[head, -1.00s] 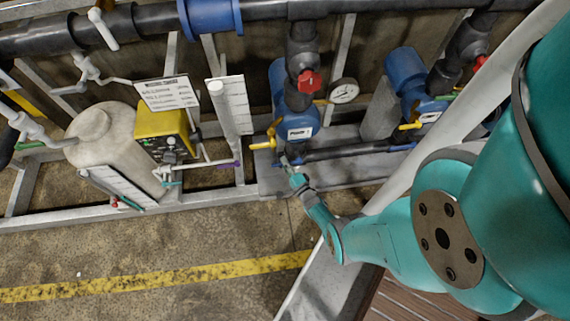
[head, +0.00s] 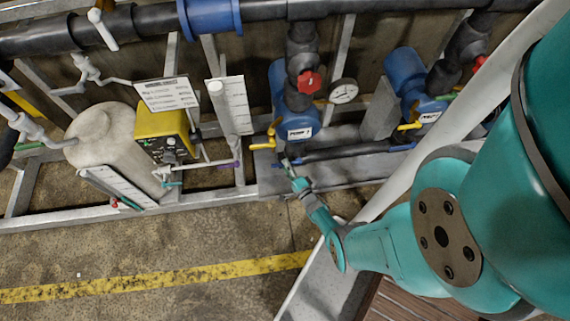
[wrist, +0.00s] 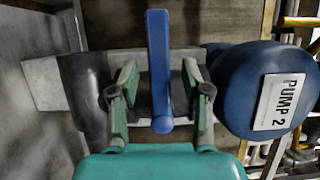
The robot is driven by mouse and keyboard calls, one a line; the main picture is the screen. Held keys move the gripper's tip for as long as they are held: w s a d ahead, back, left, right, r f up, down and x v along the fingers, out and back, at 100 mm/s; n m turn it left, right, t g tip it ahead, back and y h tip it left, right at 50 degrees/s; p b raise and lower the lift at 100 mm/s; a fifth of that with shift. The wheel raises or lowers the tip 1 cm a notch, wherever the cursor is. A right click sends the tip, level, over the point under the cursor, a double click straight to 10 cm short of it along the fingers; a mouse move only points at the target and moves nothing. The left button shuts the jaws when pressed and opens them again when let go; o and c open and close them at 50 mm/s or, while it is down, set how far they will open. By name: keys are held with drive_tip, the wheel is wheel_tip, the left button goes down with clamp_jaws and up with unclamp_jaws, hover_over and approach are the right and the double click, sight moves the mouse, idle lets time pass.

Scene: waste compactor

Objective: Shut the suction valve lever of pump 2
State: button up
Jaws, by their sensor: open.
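A blue lever (wrist: 158,60) stands up and down in the middle of the wrist view, with a rounded lower end. It crosses in front of a dark pipe (wrist: 82,95). My gripper (wrist: 160,66) is open, with one finger on each side of the lever and a visible gap on both sides. The blue pump body (wrist: 228,85) with its "PUMP 2" label (wrist: 280,102) is just right of the right finger. In the head view my gripper (head: 286,162) is low in front of this pump (head: 300,120); the lever is too small or hidden to make out there.
A yellow handle (head: 264,145) and a red valve knob (head: 309,82) are close to the pump. A second blue pump (head: 408,75) is to the right. A yellow box (head: 165,135) and a pale tank (head: 108,140) are left. The floor in front is open.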

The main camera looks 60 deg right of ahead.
drive_tip(key=v, duration=1)
drive_tip(key=shift+s+a, duration=0.1)
idle(0.3)
